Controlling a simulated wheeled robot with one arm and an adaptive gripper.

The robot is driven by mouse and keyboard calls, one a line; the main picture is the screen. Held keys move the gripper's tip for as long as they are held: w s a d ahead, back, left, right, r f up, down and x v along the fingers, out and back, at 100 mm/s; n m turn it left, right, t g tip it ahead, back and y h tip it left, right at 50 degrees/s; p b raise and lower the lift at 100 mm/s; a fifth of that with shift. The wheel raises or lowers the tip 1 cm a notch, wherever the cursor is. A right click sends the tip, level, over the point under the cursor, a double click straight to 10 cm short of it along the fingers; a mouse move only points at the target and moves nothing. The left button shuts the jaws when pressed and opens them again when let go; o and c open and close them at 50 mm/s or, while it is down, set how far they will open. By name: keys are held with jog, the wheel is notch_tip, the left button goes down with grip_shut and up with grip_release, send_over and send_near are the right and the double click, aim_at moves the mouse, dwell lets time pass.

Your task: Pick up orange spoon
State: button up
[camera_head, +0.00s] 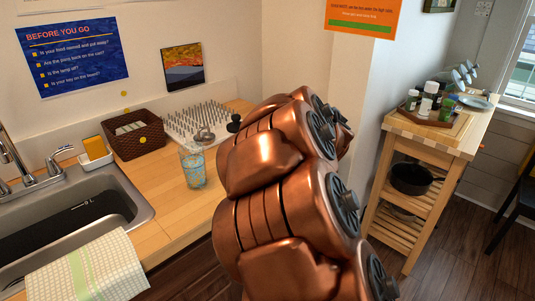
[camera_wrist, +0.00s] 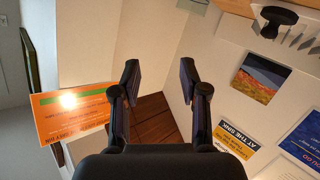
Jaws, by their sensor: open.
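I cannot make out an orange spoon in either view. My gripper (camera_wrist: 160,76) shows in the wrist view with its two dark fingers spread apart and nothing between them. Beyond the fingers are pale walls and a patch of dark wood floor. In the head view my copper-coloured arm fills the centre and hides part of the counter and floor. My gripper's fingers cannot be seen there.
The wooden counter (camera_head: 161,221) at left holds a sink (camera_head: 143,206), a patterned glass (camera_head: 193,168), a brown basket (camera_head: 151,137) and a spiked drying rack (camera_head: 178,122). At right, a wooden cart (camera_head: 455,142) carries a tray of bottles and a black pot (camera_head: 411,179).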

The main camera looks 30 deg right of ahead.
jog(key=w+a+f+n+t+y+b, duration=0.1)
jog(key=a+f+y, duration=0.1)
jog(key=f+y, duration=0.2)
jog(key=w+a+f+n+t+y+b, duration=0.1)
jog(key=f+n+y, duration=0.1)
jog(key=f+y, duration=0.2)
jog(key=w+a+f+n+t+y+b, duration=0.1)
jog(key=w+a+f+n+y, duration=0.1)
jog(key=f+y, duration=0.2)
jog(key=shift+w+a+f, duration=0.1)
jog(key=shift+a+f, duration=0.05)
jog(key=shift+f, duration=0.4)
jog(key=shift+a+f, duration=0.15)
jog(key=shift+f, duration=0.4)
jog(key=shift+x, duration=3.9)
jog(key=shift+d, duration=0.15)
grip_shut()
